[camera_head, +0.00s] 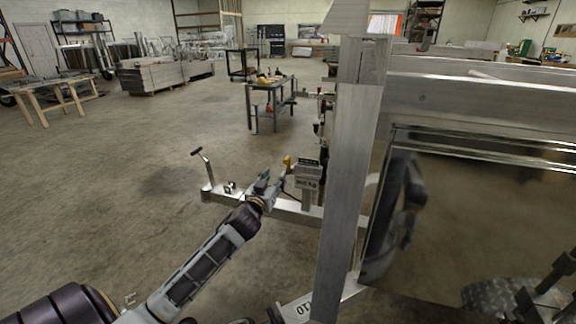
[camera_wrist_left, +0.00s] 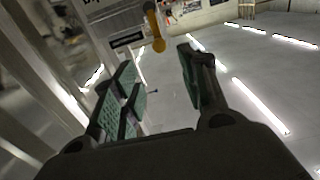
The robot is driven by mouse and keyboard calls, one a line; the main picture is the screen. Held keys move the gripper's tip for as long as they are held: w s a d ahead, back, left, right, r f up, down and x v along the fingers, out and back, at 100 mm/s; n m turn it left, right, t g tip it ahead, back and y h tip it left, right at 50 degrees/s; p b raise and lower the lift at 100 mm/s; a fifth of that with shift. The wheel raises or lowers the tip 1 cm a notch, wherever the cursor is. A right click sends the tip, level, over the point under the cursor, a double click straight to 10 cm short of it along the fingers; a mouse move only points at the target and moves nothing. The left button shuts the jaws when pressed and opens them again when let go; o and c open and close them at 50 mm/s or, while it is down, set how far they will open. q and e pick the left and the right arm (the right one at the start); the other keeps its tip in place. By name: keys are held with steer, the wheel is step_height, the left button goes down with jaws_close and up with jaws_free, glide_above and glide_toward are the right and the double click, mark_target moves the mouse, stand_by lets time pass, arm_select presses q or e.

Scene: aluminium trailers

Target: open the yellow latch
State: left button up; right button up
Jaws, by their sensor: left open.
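The yellow latch (camera_head: 287,161) sticks up beside a small grey metal box (camera_head: 308,174) on the trailer frame. In the left wrist view the yellow latch (camera_wrist_left: 155,32) shows a round end and lies beyond the fingertips, between the two fingers in the picture. My left gripper (camera_head: 268,181) is open and empty, just left of and slightly below the latch. It also shows in the left wrist view (camera_wrist_left: 165,75), with green pads apart. I see no contact with the latch. My right gripper cannot be made out.
A tall aluminium post (camera_head: 352,170) stands right of the box and hides part of the trailer. A shiny trailer panel (camera_head: 480,215) fills the right side. A jack handle (camera_head: 197,152) rises at the left end of the frame. The floor (camera_head: 130,160) on the left is clear.

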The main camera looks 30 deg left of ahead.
arm_select(q)
steer(key=shift+w+f, duration=0.1)
arm_select(e)
steer(key=shift+w+a, duration=0.1)
arm_select(q)
steer(key=shift+w, duration=0.15)
stand_by(0.3)
steer(key=b, duration=0.1)
glide_toward(286, 162)
steer(key=w, duration=0.2)
steer(key=shift+a+b+x, duration=0.15)
steer(key=shift+b+x, duration=0.1)
steer(key=shift+x, duration=0.45)
steer(key=shift+a+b+x, duration=0.2)
steer(key=shift+x, duration=1.25)
steer(key=shift+b+x, duration=0.8)
steer(key=shift+x, duration=1.2)
steer(key=shift+w, duration=0.35)
arm_select(e)
steer(key=shift+m+t+y, duration=0.3)
steer(key=shift+t+y, duration=0.1)
steer(key=shift+t, duration=0.2)
steer(key=f, duration=0.3)
steer(key=a+f, duration=0.1)
steer(key=f, duration=0.1)
steer(key=shift+w+f, duration=0.1)
steer(key=shift+f, duration=0.25)
